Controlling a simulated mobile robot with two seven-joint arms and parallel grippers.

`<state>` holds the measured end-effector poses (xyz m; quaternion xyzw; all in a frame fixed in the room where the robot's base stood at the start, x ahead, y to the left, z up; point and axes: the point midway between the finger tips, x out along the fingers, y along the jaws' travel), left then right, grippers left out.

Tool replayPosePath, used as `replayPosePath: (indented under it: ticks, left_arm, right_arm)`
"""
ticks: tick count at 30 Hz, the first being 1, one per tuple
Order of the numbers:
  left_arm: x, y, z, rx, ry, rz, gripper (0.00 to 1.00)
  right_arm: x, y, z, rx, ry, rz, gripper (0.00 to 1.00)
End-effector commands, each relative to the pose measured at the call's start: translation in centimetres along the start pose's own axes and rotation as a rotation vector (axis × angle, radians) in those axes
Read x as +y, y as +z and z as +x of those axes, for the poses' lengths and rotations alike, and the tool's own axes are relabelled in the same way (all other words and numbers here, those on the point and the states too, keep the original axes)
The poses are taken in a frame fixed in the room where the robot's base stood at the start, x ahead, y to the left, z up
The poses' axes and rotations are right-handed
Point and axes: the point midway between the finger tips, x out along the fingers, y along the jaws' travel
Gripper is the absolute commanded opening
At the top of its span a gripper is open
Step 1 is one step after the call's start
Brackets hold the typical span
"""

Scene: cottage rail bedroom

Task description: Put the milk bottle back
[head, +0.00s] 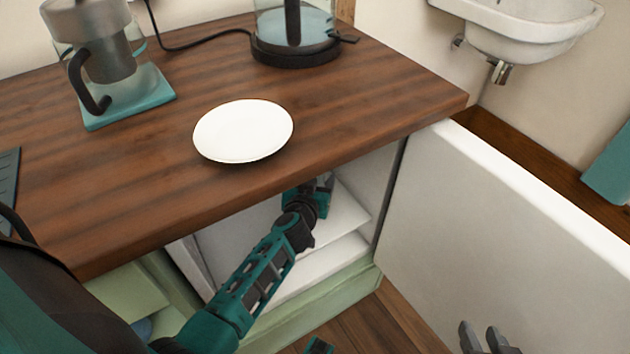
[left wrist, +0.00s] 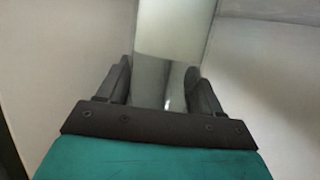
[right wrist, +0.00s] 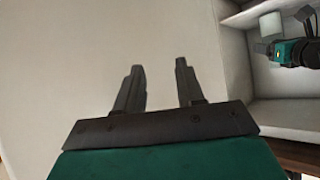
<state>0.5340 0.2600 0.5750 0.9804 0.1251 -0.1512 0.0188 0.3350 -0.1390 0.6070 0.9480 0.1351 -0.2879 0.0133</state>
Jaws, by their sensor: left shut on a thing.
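The milk bottle (left wrist: 172,40) shows in the left wrist view as a pale, glassy upright shape between the fingers. My left gripper (left wrist: 163,82) is shut on it. In the head view my left arm reaches under the counter into the open white cabinet or fridge compartment (head: 347,213); the fingertips and bottle are hidden there. The right wrist view shows my left gripper inside that compartment with a pale piece, probably the bottle (right wrist: 271,24), beside it. My right gripper (head: 484,336) is open and empty, in front of the open white door (head: 500,225).
The wooden counter (head: 330,120) overhangs the compartment. On it are a white plate (head: 243,131), a glass blender-like appliance (head: 108,60) and a kettle (head: 293,35). A white shelf (head: 318,262) lies low in the compartment. A sink (head: 520,25) hangs at the back right.

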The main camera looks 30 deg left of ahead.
Motion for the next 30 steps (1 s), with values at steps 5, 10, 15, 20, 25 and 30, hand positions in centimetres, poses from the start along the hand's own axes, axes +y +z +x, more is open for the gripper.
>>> replayPosePath:
  ticks: [5,10,15,20,25,30]
  left_arm:
    - [0.0,0.2,0.1,0.0,0.0,0.001,0.76]
    - [0.0,0.2,0.1,0.0,0.0,0.001,0.91]
    - [0.0,0.2,0.1,0.0,0.0,0.001,0.91]
    - [0.0,-0.3,-0.1,0.001,0.0,0.0,0.91]
    - [0.0,-0.4,-2.9,-0.003,0.001,0.004,0.91]
    - [0.0,-0.4,-6.6,-0.004,0.001,0.003,0.91]
  right_arm:
    - [0.0,0.2,0.1,-0.003,-0.001,-0.003,0.38]
    - [0.0,0.4,0.1,-0.006,-0.002,-0.007,0.38]
    - [0.0,0.5,0.1,-0.008,-0.002,-0.007,0.38]
    - [0.0,0.2,0.0,-0.008,-0.002,-0.007,0.38]
    - [0.1,-0.8,-0.7,-0.001,0.003,-0.008,0.38]
    - [0.6,-1.5,-1.2,0.006,0.015,-0.014,0.38]
